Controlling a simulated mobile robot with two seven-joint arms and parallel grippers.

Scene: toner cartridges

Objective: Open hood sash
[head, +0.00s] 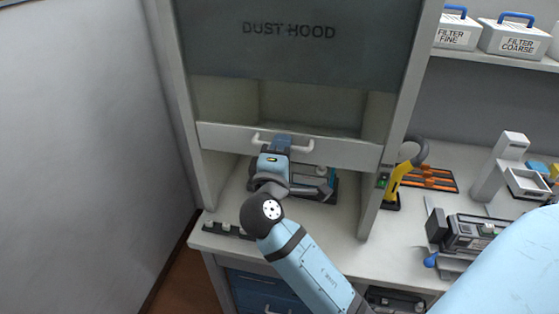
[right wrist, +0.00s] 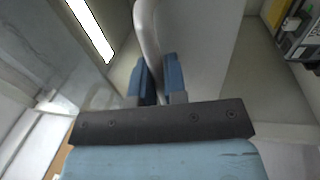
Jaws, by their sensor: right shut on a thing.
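My right arm hides part of the hood floor. My left gripper is not in view.
A dark device (head: 325,190) sits inside the hood, behind my gripper. A yellow tool (head: 396,185) stands right of the hood post. A black strip (head: 222,229) lies at the counter's front left. Filter boxes (head: 511,38) sit on the right shelf.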

